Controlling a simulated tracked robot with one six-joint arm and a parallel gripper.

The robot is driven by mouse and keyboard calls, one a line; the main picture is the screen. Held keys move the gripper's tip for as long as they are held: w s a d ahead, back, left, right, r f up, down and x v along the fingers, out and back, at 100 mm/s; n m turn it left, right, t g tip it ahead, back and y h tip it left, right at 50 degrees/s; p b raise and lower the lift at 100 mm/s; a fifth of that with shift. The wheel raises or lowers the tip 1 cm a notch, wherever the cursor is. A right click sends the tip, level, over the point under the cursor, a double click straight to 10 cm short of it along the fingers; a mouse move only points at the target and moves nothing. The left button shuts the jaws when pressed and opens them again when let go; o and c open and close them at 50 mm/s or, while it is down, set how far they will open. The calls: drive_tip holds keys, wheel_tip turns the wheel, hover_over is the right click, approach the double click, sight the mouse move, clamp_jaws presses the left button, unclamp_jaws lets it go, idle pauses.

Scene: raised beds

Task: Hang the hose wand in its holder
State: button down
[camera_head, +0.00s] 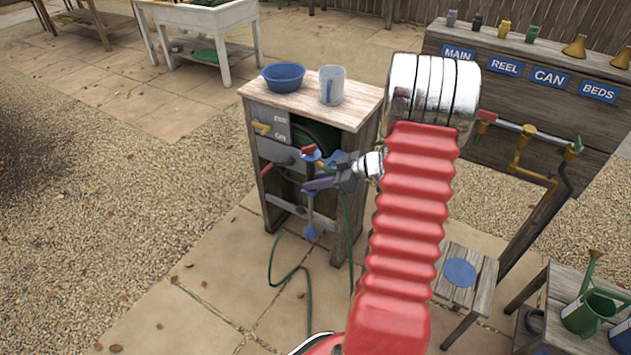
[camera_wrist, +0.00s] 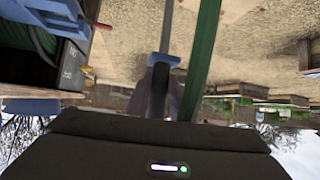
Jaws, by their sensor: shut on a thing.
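The hose wand stands about upright in front of a wooden cabinet, its shaft (camera_head: 310,207) running down to a blue end (camera_head: 310,232). A blue and red part (camera_head: 311,154) shows at its top. My gripper (camera_head: 322,183) is shut on the wand at mid-height, coming in from the right. In the wrist view, my gripper (camera_wrist: 163,85) closes around the wand, and a grey shaft (camera_wrist: 167,28) runs up the picture. Grey fittings (camera_head: 276,150) on the cabinet front are close behind the wand. I cannot tell which is the holder, nor whether the wand touches it.
The cabinet top (camera_head: 305,103) carries a blue bowl (camera_head: 284,77) and a pale jug (camera_head: 332,86). A green hose (camera_head: 272,268) loops onto the paving. A pipe stand with labels (camera_head: 550,78), a stool (camera_head: 460,271) and a watering can (camera_head: 590,312) are to the right. Paving at left front is clear.

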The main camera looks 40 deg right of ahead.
drive_tip(key=shift+w+d+f, duration=0.2)
drive_tip(key=shift+w+d, duration=0.7)
drive_tip(key=shift+d, duration=1.6)
drive_tip(key=shift+w+d+f, duration=0.25)
drive_tip(key=shift+w+d, duration=0.6)
drive_tip(key=shift+d, duration=1.6)
drive_tip(key=shift+w+d+f, duration=0.2)
drive_tip(key=shift+w+d, duration=0.7)
drive_tip(key=shift+d, duration=1.6)
drive_tip(key=shift+s+f, duration=0.1)
drive_tip(key=shift+f, duration=0.65)
drive_tip(key=c, duration=1.5)
unclamp_jaws()
drive_tip(key=v, duration=1.3)
drive_tip(key=shift+s+d+r, duration=0.15)
drive_tip(key=shift+s+d, duration=0.05)
drive_tip(key=shift+s, duration=0.05)
